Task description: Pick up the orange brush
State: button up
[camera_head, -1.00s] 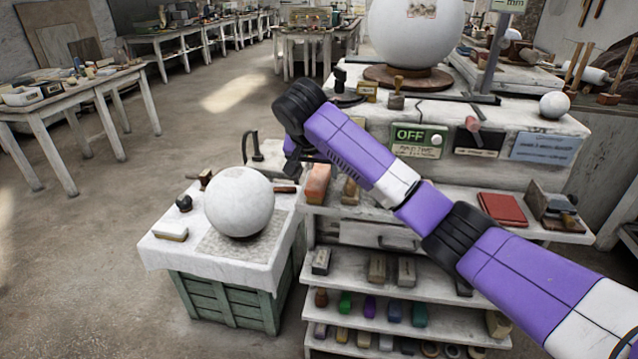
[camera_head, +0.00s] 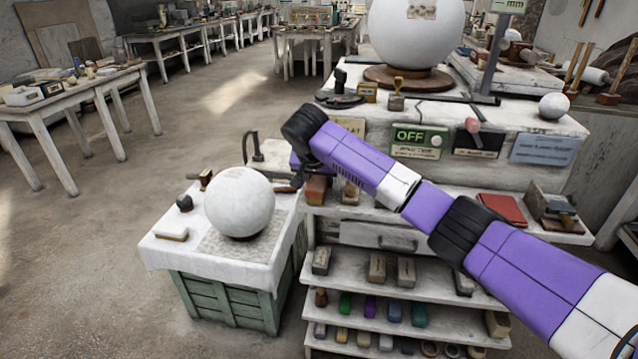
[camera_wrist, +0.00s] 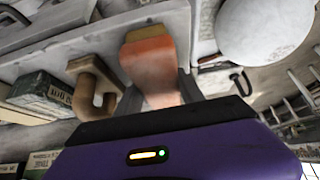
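The orange brush (camera_head: 317,188) stands at the left end of the top shelf, partly hidden behind my arm in the head view. In the wrist view the brush (camera_wrist: 150,62) is a blocky orange shape with a brown far end. My gripper (camera_wrist: 160,86) has its two grey fingers apart, one on each side of the brush's near part. I cannot tell whether the fingers touch it. In the head view my gripper (camera_head: 298,178) is mostly hidden at the end of the purple arm, beside the brush.
A brown handled tool (camera_wrist: 94,85) stands close to the left finger in the wrist view. A large white sphere (camera_head: 239,202) sits on a cloth-covered crate to the left. A counter with an OFF sign (camera_head: 420,139) rises behind. Lower shelves hold several coloured blocks.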

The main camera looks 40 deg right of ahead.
grip_shut()
notch_tip(320, 180, up, 20)
jog(key=shift+b, duration=0.3)
